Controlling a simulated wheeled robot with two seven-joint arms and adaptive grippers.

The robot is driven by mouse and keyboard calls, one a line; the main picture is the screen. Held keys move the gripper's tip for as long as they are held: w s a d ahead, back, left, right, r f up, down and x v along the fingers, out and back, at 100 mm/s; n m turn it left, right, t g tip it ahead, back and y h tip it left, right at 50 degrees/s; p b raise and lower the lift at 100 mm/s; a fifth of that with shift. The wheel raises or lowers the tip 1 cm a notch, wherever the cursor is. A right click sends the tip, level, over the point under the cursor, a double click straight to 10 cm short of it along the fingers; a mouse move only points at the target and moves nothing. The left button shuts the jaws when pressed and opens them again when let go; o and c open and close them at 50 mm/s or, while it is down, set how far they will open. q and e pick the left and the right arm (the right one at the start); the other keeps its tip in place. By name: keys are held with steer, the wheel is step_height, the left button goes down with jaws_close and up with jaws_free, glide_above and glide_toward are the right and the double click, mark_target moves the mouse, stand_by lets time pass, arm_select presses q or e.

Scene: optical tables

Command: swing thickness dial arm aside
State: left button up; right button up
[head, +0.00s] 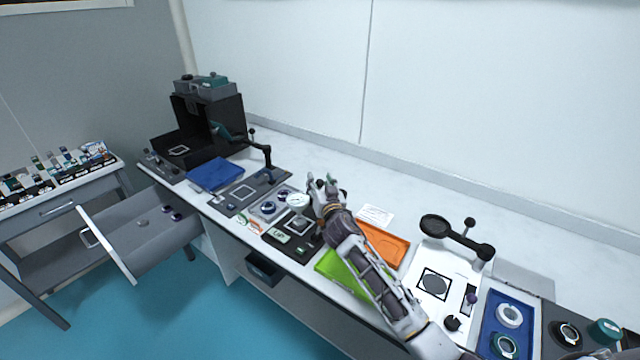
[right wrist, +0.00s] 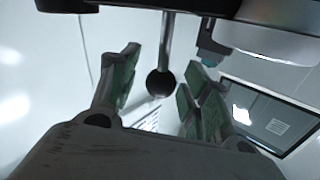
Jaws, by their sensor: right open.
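The thickness gauge has a round white dial (head: 297,200) above a black base (head: 281,243) in the middle of the bench. My right gripper (head: 324,183) is just right of the dial, over the back of the gauge. In the right wrist view a grey rod ending in a dark ball knob (right wrist: 160,83) shows between the green-padded fingers of the right gripper (right wrist: 158,88). The fingers are open, with gaps to the ball on both sides. My gripper and forearm hide most of the dial arm. My left gripper is not in view.
A green tray (head: 345,278) and an orange tray (head: 384,243) lie under my right forearm. A magnifier arm with a knob (head: 460,236) stands to the right. A blue tray (head: 215,174) and a black box (head: 216,118) stand left.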

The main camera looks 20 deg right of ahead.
jaws_close()
stand_by(0.3)
stand_by(0.3)
